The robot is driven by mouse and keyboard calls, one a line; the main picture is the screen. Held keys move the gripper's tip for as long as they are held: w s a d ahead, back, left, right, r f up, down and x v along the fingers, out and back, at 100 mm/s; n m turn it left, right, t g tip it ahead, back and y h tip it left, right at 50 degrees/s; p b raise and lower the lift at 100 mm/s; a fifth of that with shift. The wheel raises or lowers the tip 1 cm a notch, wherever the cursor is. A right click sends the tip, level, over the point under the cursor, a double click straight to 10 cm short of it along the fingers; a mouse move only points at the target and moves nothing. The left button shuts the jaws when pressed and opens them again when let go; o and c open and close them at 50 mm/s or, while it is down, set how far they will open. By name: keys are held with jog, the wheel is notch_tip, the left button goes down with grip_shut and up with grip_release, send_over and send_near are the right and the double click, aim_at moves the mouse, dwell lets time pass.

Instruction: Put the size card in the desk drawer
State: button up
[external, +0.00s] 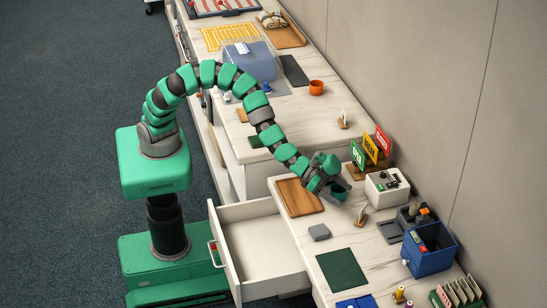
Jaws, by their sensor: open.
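The desk drawer (268,248) is pulled out at the left side of the near desk, and its visible inside looks empty. My gripper (338,194) is open, low over the desk beside a wooden board (299,197). I cannot tell for sure which thing is the size card. A small upright card in a holder (361,214) stands just right of my gripper. Green (358,155), yellow (370,149) and red cards (383,141) stand in a wooden rack behind it. What lies directly under my gripper is partly hidden by it.
A grey block (319,232) and a dark green mat (341,270) lie on the desk near the drawer. A white box (387,187) and a blue bin (429,250) stand to the right. An orange cup (316,87) stands on the far counter. Floor at left is clear.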

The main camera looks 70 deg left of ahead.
jog(key=w+a+r+n+t, duration=0.1)
jog(key=w+a+r, duration=0.3)
jog(key=r, duration=0.5)
jog(key=w+a+r, duration=0.2)
jog(key=a+r, duration=0.4)
jog(key=r, duration=0.3)
jog(key=w+a+r+n+t, duration=0.1)
jog(key=w+a+r, duration=0.3)
jog(key=r, duration=0.5)
jog(key=s+a+r+n+t+y, duration=0.1)
jog(key=s+a+r, duration=0.2)
jog(key=a+r, duration=0.5)
jog(key=s+a+r+n+t+y, duration=0.1)
jog(key=s+a+r+y, duration=0.1)
jog(key=a+r, duration=0.6)
jog(key=s+a+r+n+t+y, duration=0.1)
jog(key=s+a+r, duration=0.3)
jog(key=a+r, duration=0.4)
jog(key=shift+s+a+r+n, duration=0.2)
jog(key=shift+s+a+n, duration=0.1)
jog(key=shift+a, duration=0.95)
jog(key=shift+o, duration=0.8)
jog(key=s+a+r+n+t+y, duration=0.1)
jog(key=s+a+r+n+y, duration=0.2)
jog(key=s+a, duration=0.7)
notch_tip(320, 180, up, 4)
jog(key=shift+s+r+y, duration=0.2)
jog(key=shift+s+y, duration=0.5)
jog(key=shift+y, duration=0.5)
jog(key=shift+w, duration=0.1)
